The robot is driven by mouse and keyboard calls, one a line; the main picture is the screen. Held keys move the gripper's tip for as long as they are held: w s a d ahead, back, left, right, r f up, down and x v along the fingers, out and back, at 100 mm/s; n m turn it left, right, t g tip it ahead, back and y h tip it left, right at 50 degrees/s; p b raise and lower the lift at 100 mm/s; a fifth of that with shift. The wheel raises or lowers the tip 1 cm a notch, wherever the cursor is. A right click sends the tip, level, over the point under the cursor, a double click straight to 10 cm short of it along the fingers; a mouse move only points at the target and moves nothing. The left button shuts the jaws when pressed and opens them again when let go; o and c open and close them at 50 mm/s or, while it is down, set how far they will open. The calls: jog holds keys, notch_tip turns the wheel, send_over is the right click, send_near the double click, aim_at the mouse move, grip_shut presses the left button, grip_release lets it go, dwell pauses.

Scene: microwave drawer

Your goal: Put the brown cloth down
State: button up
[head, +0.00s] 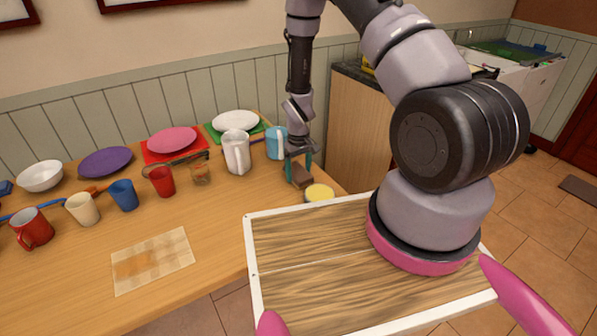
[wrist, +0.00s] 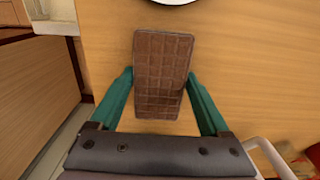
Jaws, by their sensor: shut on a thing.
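My gripper (head: 301,164) is over the right end of the wooden table, pointing down. It is shut on the brown cloth (head: 300,178), a small, stiff-looking block. In the wrist view the brown cloth (wrist: 163,62) is a dark brown rectangle with a grid pattern, held between the two teal fingers of my gripper (wrist: 160,76). The table top (wrist: 235,85) shows below and around it. I cannot tell whether the cloth touches the table.
A yellow-topped round item (head: 319,193) is just right of the held cloth. A white pitcher (head: 236,152) and light blue mug (head: 275,143) stand to its left and behind. A pale checkered cloth (head: 152,261) lies flat at front left. Several cups and plates line the back.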

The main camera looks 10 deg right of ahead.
jog(key=o, duration=1.3)
notch_tip(320, 180, up, 12)
notch_tip(320, 180, up, 15)
jog(key=m+t, duration=0.2)
send_over(299, 171)
jog(key=d, duration=0.1)
jog(key=s+d+r+m+t+y, duration=0.1)
jog(key=s+r, duration=0.1)
jog(key=r, duration=0.4)
jog(key=s+d+r+m, duration=0.1)
jog(key=s+r, duration=0.2)
jog(key=r, duration=0.4)
jog(key=s+d+r+m+t+y, duration=0.1)
jog(key=s+d+r+m+t, duration=0.1)
jog(key=s+r, duration=1.2)
jog(key=s+m+t, duration=0.1)
jog(key=s+t, duration=0.1)
jog(key=s, duration=0.1)
jog(key=shift+d+r+m, duration=0.2)
jog(key=shift+m, duration=0.2)
